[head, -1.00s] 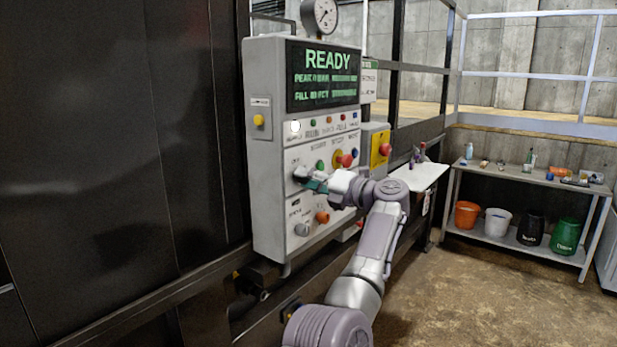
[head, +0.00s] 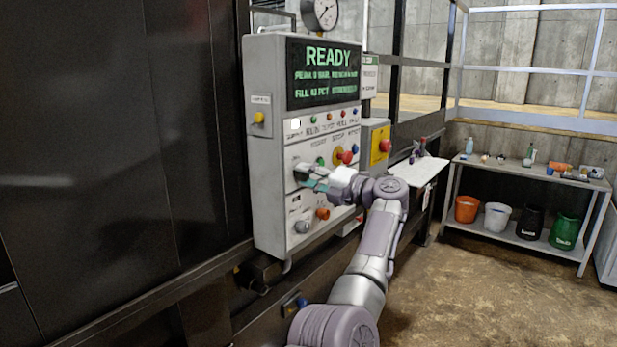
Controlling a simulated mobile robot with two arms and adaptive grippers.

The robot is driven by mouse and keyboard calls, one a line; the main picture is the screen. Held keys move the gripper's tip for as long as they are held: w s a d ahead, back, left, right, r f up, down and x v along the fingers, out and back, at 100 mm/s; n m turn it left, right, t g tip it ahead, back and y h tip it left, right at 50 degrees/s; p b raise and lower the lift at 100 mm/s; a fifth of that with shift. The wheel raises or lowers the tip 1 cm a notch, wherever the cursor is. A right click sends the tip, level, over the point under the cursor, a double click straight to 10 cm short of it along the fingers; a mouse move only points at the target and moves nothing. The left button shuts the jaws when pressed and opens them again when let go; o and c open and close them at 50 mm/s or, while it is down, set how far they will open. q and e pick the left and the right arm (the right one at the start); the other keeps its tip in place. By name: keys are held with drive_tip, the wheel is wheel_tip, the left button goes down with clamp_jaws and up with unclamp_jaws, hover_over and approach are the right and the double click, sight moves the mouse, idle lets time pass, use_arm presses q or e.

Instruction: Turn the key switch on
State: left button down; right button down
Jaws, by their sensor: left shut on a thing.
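The grey control panel (head: 265,190) stands at the centre of the head view, its screen (head: 325,75) lit with "READY" in green. My left gripper (head: 305,179) is at the left of the panel's middle row and is shut on the key switch (head: 301,168). The gripper fingers hide much of the switch, so its exact angle is hard to tell. My right gripper is not in view.
Green and red buttons (head: 345,157) sit right of the gripper. Grey and orange knobs (head: 302,227) are below. A yellow box with a red button (head: 385,145) and a white shelf (head: 420,171) stand to the right. Open floor (head: 450,290) lies at right.

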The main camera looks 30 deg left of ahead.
use_arm(q)
drive_tip(key=c, duration=0.8)
unclamp_jaws()
drive_tip(key=shift+o, duration=0.2)
drive_tip(key=shift+d, duration=0.1)
drive_tip(key=d, duration=1.2)
drive_tip(key=shift+s+f, duration=0.2)
drive_tip(key=shift+s, duration=0.15)
drive_tip(key=shift+a, duration=0.1)
